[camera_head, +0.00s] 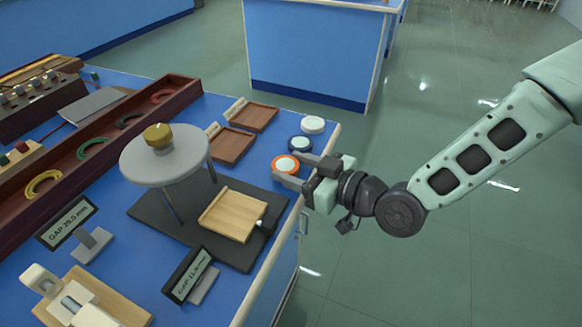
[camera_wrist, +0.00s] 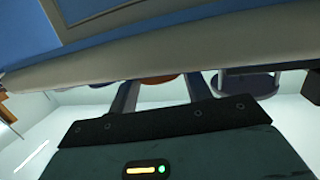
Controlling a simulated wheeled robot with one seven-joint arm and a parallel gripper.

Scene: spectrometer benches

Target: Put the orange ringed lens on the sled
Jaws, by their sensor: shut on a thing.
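The orange ringed lens (camera_head: 285,165) is a pale disc with an orange rim near the right edge of the blue bench. My gripper (camera_head: 287,170) reaches in from the right and is shut on this lens. In the wrist view, a strip of orange (camera_wrist: 160,79) shows between my two fingers (camera_wrist: 162,92); a pale edge hides the rest. A pale wooden plate with a small knob, which looks like the sled (camera_head: 232,215), lies on a dark base, left of and nearer than my gripper. Nothing lies on it.
A dark-ringed lens (camera_head: 300,144) and a white disc (camera_head: 312,124) sit just behind my gripper. A round grey table with a brass knob (camera_head: 158,137) stands left of the sled. A gap display (camera_head: 190,274) stands in front. Two brown trays lie behind.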

